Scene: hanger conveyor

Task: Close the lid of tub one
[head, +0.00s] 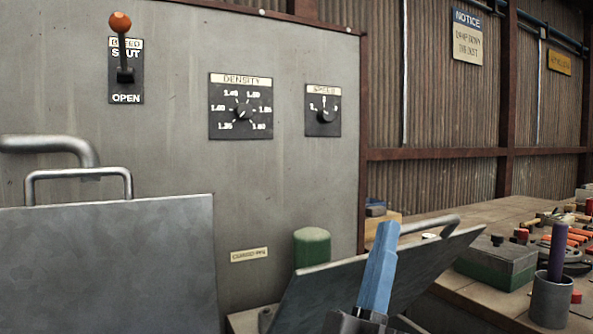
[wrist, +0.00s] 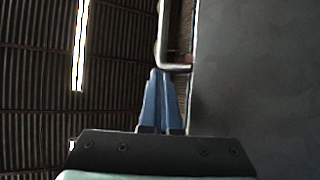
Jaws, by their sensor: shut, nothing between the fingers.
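My gripper (head: 385,235) has blue fingers that are shut and empty, pointing up in the head view. Directly behind it is a grey metal lid (head: 318,292), tilted open, with a bent tube handle (head: 432,226) at its upper right. In the wrist view the fingertips (wrist: 159,73) lie close to a metal handle (wrist: 178,67) beside a grey panel (wrist: 255,65); I cannot tell if they touch. Another grey lid (head: 110,265) with a handle (head: 78,174) stands upright at the left. No number shows on either lid, and the tubs' insides are hidden.
A grey control panel (head: 180,200) with an orange-knobbed lever (head: 122,45) and dials (head: 241,107) stands behind. A green cylinder (head: 312,247) is by the tilted lid. A cluttered bench (head: 465,225) with a green box (head: 497,262) and a cup (head: 550,300) is at right.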

